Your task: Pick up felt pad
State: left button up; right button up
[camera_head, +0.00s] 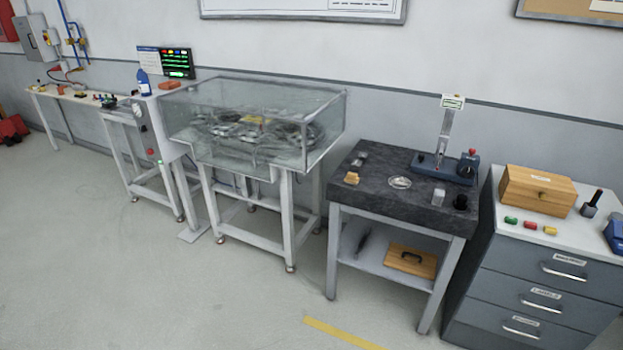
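I cannot make out a felt pad for certain. A small tan block (352,178) lies at the left front of the dark granite plate (383,197). A small grey piece (360,158) lies behind it, too small to identify. A round shiny dish (400,182) lies near the middle of the plate. Neither of my grippers is in view.
A glass-covered machine (255,125) stands left of the granite table. A grey drawer cabinet (535,290) with a wooden box (538,189) stands at right. A dial stand (446,150) stands at the plate's back. The floor (190,290) in front is clear.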

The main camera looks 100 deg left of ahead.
aim_at(352, 178)
jog(key=u, duration=2.6)
jog(key=k, duration=0.6)
jog(key=u, duration=0.55)
jog(key=i, duration=0.95)
jog(key=u, duration=0.8)
jog(key=i, duration=1.45)
jog(key=z, duration=1.25)
jog(key=i, duration=0.8)
jog(key=z, duration=0.75)
